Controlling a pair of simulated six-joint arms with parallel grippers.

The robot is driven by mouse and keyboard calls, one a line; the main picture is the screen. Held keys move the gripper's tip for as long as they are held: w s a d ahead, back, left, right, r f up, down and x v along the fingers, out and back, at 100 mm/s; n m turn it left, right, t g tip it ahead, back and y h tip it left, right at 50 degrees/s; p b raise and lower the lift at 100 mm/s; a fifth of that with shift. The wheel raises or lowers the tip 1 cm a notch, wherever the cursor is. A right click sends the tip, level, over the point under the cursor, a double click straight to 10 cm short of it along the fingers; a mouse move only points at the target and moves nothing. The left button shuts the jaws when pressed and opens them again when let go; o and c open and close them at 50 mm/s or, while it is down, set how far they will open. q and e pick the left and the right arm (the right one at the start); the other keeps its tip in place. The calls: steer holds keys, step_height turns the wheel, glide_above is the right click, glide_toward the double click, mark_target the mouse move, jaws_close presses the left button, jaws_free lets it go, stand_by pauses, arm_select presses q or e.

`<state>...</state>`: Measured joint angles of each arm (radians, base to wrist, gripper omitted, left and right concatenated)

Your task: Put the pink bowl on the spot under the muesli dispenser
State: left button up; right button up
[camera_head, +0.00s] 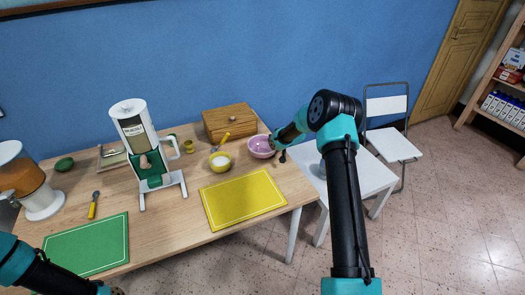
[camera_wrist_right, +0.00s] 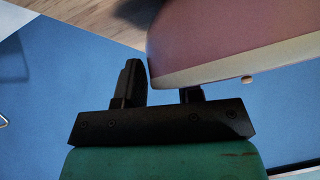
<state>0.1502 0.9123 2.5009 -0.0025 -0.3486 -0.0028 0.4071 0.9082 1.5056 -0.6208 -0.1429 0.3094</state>
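The pink bowl (camera_head: 262,147) stands at the right end of the wooden table, near its edge. My right gripper (camera_head: 281,150) is at the bowl's right side. In the right wrist view the bowl (camera_wrist_right: 225,40) fills the upper right and hides part of one finger of my right gripper (camera_wrist_right: 163,88). The fingers are apart; whether they touch the bowl is unclear. My left gripper (camera_head: 108,291) is at the bottom left edge, mostly cut off.
A yellow bowl (camera_head: 220,161) with white contents, a yellow mat (camera_head: 243,199) and a wooden box (camera_head: 229,121) are near the pink bowl. An orange-filled dispenser (camera_head: 25,183) and green mat (camera_head: 88,246) are at left. A white table (camera_head: 355,178) stands at right.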

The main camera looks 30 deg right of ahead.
stand_by(0.4)
jaws_close()
stand_by(0.4)
